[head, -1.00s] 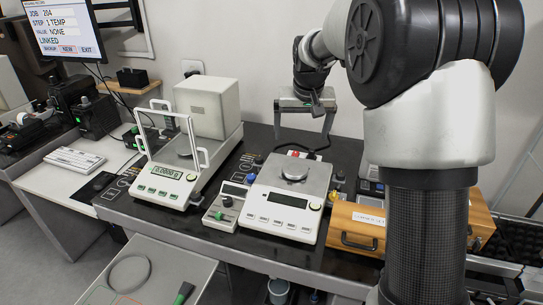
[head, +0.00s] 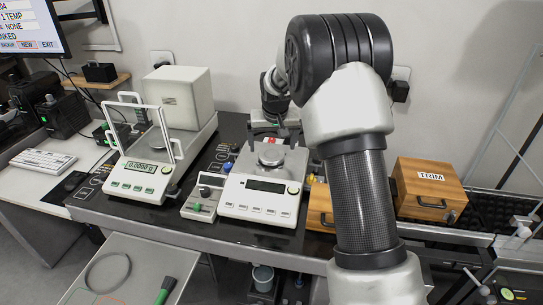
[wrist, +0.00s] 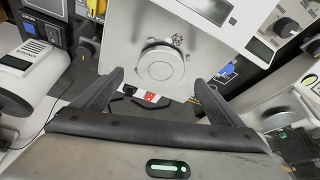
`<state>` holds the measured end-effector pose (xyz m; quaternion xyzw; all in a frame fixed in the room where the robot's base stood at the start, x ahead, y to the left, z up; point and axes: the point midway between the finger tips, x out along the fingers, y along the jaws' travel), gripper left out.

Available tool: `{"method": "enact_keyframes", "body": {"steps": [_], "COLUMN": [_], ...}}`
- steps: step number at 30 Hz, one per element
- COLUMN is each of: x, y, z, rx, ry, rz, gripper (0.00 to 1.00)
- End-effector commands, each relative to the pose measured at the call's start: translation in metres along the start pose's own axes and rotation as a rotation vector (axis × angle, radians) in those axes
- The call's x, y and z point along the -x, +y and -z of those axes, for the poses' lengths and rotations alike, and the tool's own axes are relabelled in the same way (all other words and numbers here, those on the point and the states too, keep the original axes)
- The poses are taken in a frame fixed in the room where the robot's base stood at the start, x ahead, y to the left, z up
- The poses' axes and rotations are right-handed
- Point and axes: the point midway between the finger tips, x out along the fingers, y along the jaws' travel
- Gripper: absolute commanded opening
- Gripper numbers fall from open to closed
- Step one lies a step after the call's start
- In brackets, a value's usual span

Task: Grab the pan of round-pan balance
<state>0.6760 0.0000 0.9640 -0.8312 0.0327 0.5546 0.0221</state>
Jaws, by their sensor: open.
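The middle balance (head: 258,190) is a white unit with a dark display, and a small round metal pan (head: 271,157) sits on its square steel top. The pan also shows in the wrist view (wrist: 160,65) as a grey disc with a raised centre. My gripper (head: 279,132) is at the back of this balance, partly hidden behind my arm in the head view. In the wrist view my gripper (wrist: 159,78) is open and empty, with one finger to each side of the pan's near edge. I see no contact; the height gap is unclear.
A balance with a glass-framed shield (head: 140,175) stands to the left. Wooden boxes, one marked TRIM (head: 430,190), stand to the right. The wall is close behind.

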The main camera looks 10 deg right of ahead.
Motion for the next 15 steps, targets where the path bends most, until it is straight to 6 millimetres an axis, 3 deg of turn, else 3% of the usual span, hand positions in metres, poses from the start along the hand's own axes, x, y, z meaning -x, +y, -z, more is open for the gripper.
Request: {"method": "enact_keyframes", "body": {"steps": [6,14,15], "x": [-0.035,-0.039,-0.039], "y": [-0.001,-0.001,-0.001], "z": [-0.004,-0.004,-0.004], "rx": [0.001,0.0,0.0], "ry": [-0.003,-0.001,-0.001], "rz": [0.0,0.0,0.0], "gripper": [0.92,0.92,0.87]}}
